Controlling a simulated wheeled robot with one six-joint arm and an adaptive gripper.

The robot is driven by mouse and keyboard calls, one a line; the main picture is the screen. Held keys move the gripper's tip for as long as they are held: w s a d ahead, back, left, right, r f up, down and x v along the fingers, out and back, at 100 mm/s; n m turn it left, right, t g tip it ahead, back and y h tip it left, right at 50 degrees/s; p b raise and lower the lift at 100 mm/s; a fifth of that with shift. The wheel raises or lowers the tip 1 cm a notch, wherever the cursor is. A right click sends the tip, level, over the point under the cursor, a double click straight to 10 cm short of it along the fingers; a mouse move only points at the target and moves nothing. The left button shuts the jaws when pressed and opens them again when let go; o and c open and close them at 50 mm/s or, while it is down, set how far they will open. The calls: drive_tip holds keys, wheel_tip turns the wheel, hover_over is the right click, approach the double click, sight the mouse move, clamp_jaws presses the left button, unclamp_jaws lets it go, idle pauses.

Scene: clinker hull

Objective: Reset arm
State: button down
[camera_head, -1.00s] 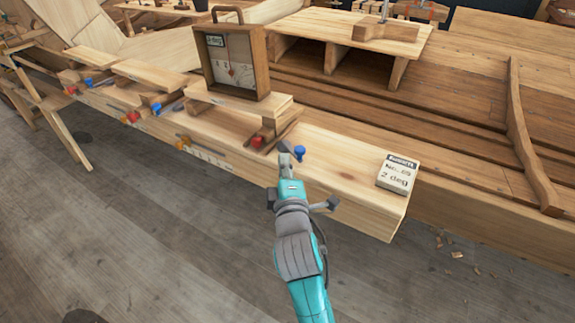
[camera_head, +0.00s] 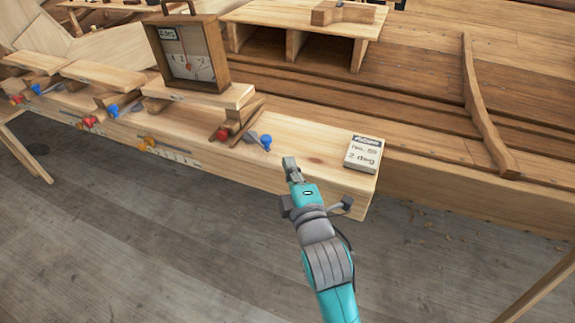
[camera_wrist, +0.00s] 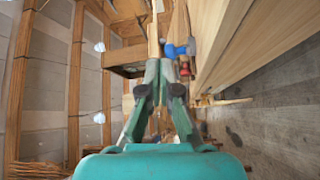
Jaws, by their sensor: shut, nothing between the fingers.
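My gripper (camera_head: 292,170) is shut with nothing in it, just off the front edge of the wooden bench plank (camera_head: 310,150) in the head view. In the wrist view my gripper (camera_wrist: 160,75) has its fingers together. My teal arm reaches up from the bottom of the head view. A blue-handled tool (camera_head: 265,142) lies on the plank to the upper left of the gripper, apart from it. A blue handle also shows in the wrist view (camera_wrist: 180,50), just beyond the fingertips.
A white block (camera_head: 364,154) marked "2 deg" sits near the plank's right end. A wooden-framed dial box (camera_head: 189,53) stands on a raised board at left. Red (camera_head: 222,134) and orange (camera_head: 147,143) handles line the plank's front. The floor in front is open.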

drive_tip(key=s+d+f+m+g+h, duration=0.1)
drive_tip(key=s+d+f+m, duration=0.35)
drive_tip(key=s+f, duration=0.45)
drive_tip(key=s+d+f+m+g+h, duration=0.1)
drive_tip(key=s+d+f+m, duration=0.45)
drive_tip(key=s, duration=0.55)
drive_tip(key=s+d+m+h, duration=0.1)
drive_tip(key=s+d+m, duration=0.2)
drive_tip(key=s, duration=0.9)
drive_tip(key=s+d+f+m+g+h, duration=0.1)
drive_tip(key=s+m, duration=0.5)
drive_tip(key=s, duration=0.6)
drive_tip(key=shift+s+d+f, duration=0.25)
drive_tip(key=shift+d+f, duration=0.05)
drive_tip(key=shift+d, duration=0.6)
